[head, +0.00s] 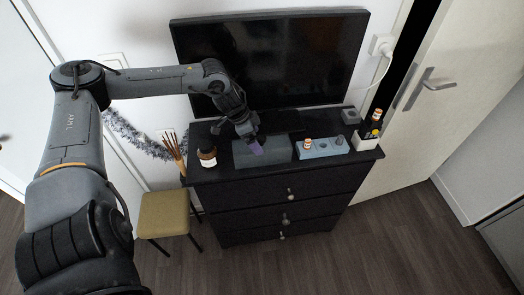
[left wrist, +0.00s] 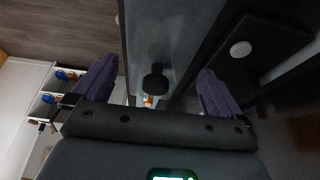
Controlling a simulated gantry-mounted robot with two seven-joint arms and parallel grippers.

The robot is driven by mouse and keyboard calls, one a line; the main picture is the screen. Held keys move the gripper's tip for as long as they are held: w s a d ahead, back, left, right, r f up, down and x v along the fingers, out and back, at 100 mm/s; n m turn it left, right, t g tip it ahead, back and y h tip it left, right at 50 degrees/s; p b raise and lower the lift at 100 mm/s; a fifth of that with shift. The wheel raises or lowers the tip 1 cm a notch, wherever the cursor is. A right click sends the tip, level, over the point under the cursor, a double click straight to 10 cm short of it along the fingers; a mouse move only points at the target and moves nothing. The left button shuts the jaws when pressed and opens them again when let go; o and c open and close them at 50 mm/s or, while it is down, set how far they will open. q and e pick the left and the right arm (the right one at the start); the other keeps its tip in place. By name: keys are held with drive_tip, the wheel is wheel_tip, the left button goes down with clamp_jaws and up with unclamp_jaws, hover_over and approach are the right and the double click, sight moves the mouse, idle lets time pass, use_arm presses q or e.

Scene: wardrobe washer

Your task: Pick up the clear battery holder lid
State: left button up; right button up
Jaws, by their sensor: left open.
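A grey, see-through-looking box-shaped lid (head: 277,152) lies on the black dresser top, left of a blue-grey battery holder (head: 322,149) with orange-and-white batteries. The fingers look apart from the knob; contact is hard to tell. The left gripper is open and empty. The right gripper is not in view.
A black TV (head: 272,58) stands right behind the lid. A brown jar (head: 207,157) and reed sticks (head: 174,150) are to the left. A stool (head: 164,214) is at the dresser's left.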

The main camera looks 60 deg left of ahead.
sight(260, 143)
use_arm(q)
drive_tip(key=shift+b+x, duration=0.7)
drive_tip(key=shift+x, duration=2.05)
drive_tip(key=shift+w+d+r, duration=0.1)
drive_tip(key=shift+w+d, duration=0.05)
drive_tip(key=shift+c, duration=0.2)
drive_tip(key=c, duration=0.8)
drive_tip(key=shift+r, duration=0.1)
